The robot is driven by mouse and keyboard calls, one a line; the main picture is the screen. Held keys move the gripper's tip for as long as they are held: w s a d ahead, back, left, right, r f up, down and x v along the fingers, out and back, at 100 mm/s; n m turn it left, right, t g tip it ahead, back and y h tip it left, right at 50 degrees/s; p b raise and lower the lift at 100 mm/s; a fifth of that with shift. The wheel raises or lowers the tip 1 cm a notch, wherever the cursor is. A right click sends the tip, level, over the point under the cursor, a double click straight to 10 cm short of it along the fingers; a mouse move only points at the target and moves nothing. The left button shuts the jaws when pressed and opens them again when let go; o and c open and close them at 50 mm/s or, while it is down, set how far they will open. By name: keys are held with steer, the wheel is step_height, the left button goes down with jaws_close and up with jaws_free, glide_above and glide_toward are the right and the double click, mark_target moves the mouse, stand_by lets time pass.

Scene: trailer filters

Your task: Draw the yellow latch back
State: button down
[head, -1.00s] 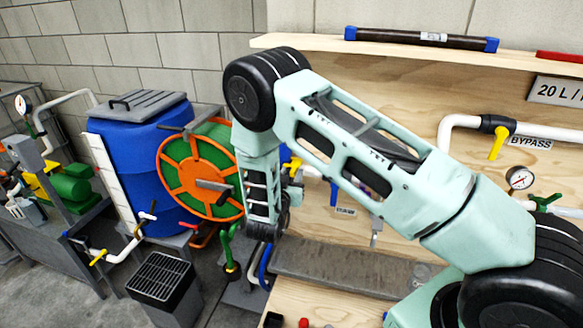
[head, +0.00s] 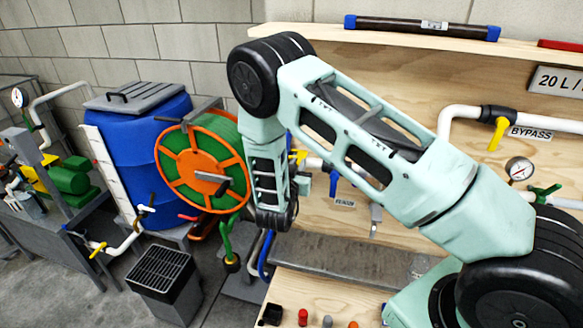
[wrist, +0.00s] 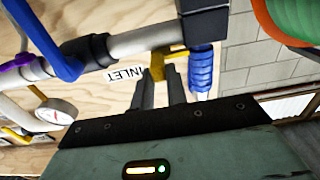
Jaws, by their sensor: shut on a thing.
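The yellow latch (wrist: 157,66) shows in the wrist view beside the INLET label, below a black pipe fitting and left of a coiled blue hose. My gripper (wrist: 159,80) has its two dark fingers on the latch's lower part, shut on it. In the head view a small yellow part (head: 298,156) shows just right of my wrist link; I cannot tell whether it is the latch.
A white pipe (wrist: 140,40) and a blue lever (wrist: 48,40) lie close to my fingers, with a gauge (wrist: 56,112) at left. The orange-rimmed hose reel (head: 200,168) stands left of my arm. Small coloured pieces stand on the bench below.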

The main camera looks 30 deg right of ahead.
steer(key=shift+s+d, duration=0.15)
steer(key=shift+d, duration=0.05)
steer(key=c, duration=1.4)
jaws_free()
steer(key=shift+s, duration=0.1)
steer(key=shift+a, duration=0.1)
steer(key=b+v, duration=0.7)
steer(key=v, duration=1)
steer(key=shift+a+r, duration=0.1)
